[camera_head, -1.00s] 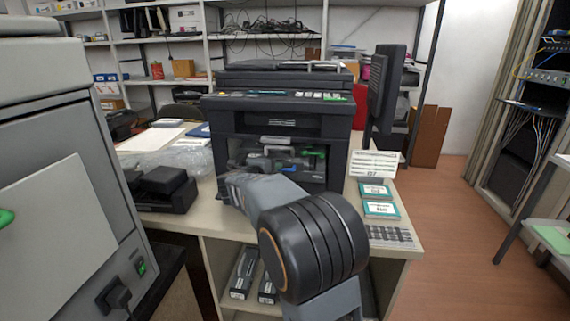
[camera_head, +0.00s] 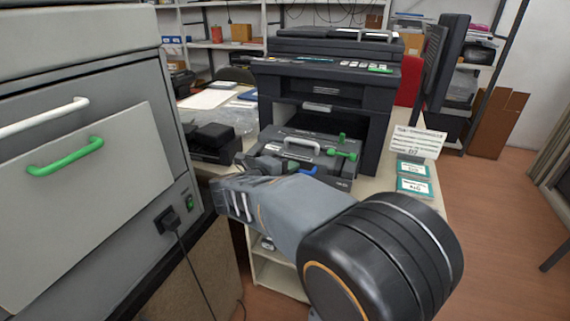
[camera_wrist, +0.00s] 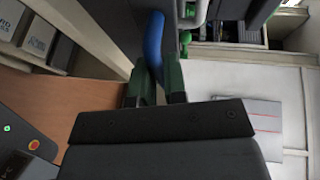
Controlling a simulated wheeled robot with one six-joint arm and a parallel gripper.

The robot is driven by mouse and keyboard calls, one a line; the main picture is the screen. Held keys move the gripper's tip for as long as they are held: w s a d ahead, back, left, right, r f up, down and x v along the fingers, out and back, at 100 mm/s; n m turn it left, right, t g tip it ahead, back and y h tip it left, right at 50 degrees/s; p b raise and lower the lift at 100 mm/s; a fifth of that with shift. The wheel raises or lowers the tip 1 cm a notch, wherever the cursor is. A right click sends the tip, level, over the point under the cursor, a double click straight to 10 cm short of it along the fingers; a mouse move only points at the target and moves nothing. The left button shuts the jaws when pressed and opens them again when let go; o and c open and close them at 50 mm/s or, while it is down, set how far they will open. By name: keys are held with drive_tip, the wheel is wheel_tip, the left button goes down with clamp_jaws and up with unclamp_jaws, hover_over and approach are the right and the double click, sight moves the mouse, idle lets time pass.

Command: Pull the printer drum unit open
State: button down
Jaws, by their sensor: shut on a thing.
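The black printer (camera_head: 335,82) stands on the table with its front bay open. Its drum unit (camera_head: 275,148) sticks far out of the bay towards me; whether its rear is still inside is hard to tell. The drum unit has a pale top handle (camera_head: 302,144), green levers (camera_head: 342,148) and a blue handle (camera_head: 308,171) at its front. In the wrist view my gripper (camera_wrist: 157,70) is shut on the blue handle (camera_wrist: 154,38), one finger on each side. In the head view my arm hides part of the drum unit's front.
A grey cabinet with a green handle (camera_head: 65,156) stands close on the left. A small black device (camera_head: 211,142) is left of the printer. A sign (camera_head: 417,141) and teal-edged cards (camera_head: 413,186) lie on the table at right. Open floor lies further right.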

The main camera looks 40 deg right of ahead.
drive_tip(key=shift+s+a, duration=0.15)
drive_tip(key=shift+a, duration=0.1)
drive_tip(key=c, duration=1.2)
unclamp_jaws()
drive_tip(key=shift+o, duration=0.2)
drive_tip(key=p+v, duration=0.2)
drive_tip(key=v, duration=1.2)
